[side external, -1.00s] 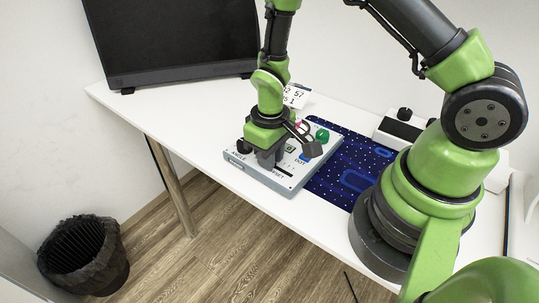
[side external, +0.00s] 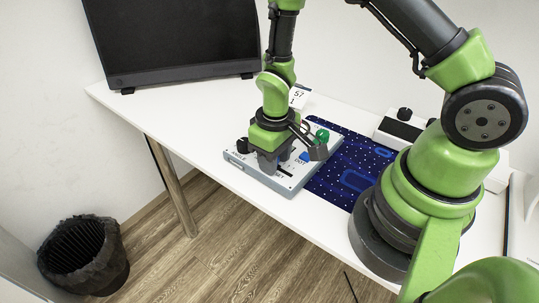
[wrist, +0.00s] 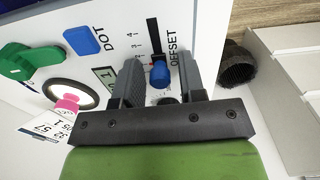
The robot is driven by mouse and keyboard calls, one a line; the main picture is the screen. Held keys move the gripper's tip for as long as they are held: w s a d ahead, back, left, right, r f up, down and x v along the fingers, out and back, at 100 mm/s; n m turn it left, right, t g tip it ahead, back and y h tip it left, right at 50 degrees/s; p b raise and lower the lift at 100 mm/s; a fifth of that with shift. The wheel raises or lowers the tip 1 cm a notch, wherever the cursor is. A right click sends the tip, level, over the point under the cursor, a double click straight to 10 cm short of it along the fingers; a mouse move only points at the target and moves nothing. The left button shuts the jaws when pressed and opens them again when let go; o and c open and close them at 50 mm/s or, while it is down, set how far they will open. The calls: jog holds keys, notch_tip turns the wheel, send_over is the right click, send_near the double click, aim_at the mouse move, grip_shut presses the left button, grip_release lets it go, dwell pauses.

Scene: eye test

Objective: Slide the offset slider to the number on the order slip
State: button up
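The offset slider is a blue knob (wrist: 160,74) at the lower end of a black slot marked OFFSET in the wrist view, near the scale's low numbers. It is hidden in the side view. My gripper (wrist: 158,60) is open, with one finger on each side of the knob and a gap showing. In the side view my gripper (side external: 272,168) is low over the light grey panel (side external: 237,159). The order slip (side external: 299,97) lies behind the panel, partly hidden; in the wrist view the slip (wrist: 43,128) shows 57 among other digits, not fully readable.
The panel also carries a blue DOT button (wrist: 85,40), a green knob (wrist: 30,62), a pink-tipped part (wrist: 67,104) and a black knob (side external: 243,145). A dark blue mat (side external: 350,158) lies right of the panel. A monitor (side external: 170,40) stands at the back left.

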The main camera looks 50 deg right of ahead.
jog(key=shift+o, duration=0.2)
jog(key=shift+r, duration=0.1)
jog(key=shift+r, duration=2.95)
jog(key=shift+r, duration=0.15)
jog(key=s+r+m+t, duration=0.1)
jog(key=s+r+t, duration=0.1)
jog(key=s+r, duration=0.2)
jog(key=s+r+m+t+y, duration=0.1)
jog(key=s+r, duration=0.3)
jog(key=r, duration=0.6)
jog(key=s+a+r+m+t+y, duration=0.1)
jog(key=s+r+m+t, duration=0.1)
jog(key=s+r+t, duration=0.2)
notch_tip(320, 180, up, 4)
jog(key=shift+f, duration=0.15)
jog(key=shift+a, duration=0.1)
